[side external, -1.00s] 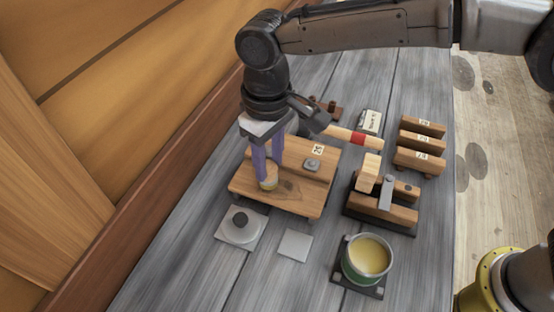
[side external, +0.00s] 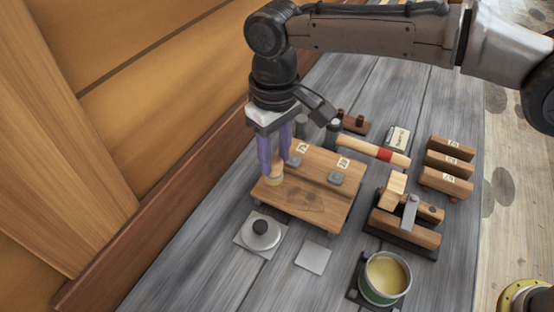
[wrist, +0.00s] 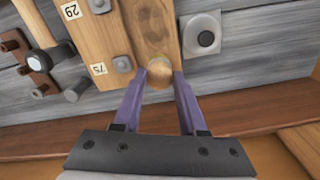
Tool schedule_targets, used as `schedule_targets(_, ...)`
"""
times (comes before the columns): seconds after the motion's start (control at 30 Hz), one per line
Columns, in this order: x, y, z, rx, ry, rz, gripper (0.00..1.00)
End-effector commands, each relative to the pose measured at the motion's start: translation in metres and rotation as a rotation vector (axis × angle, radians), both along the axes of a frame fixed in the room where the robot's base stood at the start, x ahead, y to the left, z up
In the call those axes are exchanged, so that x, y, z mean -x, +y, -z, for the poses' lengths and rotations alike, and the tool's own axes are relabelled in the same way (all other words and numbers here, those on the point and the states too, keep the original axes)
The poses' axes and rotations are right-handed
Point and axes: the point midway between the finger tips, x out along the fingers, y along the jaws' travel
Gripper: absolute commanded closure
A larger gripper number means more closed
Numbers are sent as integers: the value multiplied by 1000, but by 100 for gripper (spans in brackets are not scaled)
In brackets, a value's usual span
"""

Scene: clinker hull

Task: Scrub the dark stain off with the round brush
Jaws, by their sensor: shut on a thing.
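My gripper (side external: 276,176) is shut on the round brush (side external: 275,182), a small pale, roughly cylindrical piece low between the purple fingers. In the wrist view the brush (wrist: 159,75) shows as a round tan top between the fingertips. The brush is at the left edge of the wooden board (side external: 325,172); I cannot tell whether its underside touches the wood. The dark stain (side external: 306,200) is a faint brownish patch on the board's front part, to the right of the brush. It also shows in the wrist view (wrist: 155,25), beyond the brush.
A round dark-knobbed piece (side external: 261,233) and a pale square tile (side external: 313,257) lie in front of the board. A pot of yellow stuff (side external: 387,278) and a wooden clamp (side external: 406,222) stand to the right. A mallet (side external: 372,150) lies behind. The wooden hull wall (side external: 150,130) rises at left.

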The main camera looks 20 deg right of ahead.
Motion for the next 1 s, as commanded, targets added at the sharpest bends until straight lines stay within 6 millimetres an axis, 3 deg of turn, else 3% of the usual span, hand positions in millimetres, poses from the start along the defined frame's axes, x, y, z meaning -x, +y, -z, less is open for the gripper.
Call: schedule_targets(1.0, 0, 0, -50, 0, 1, 0, 100)
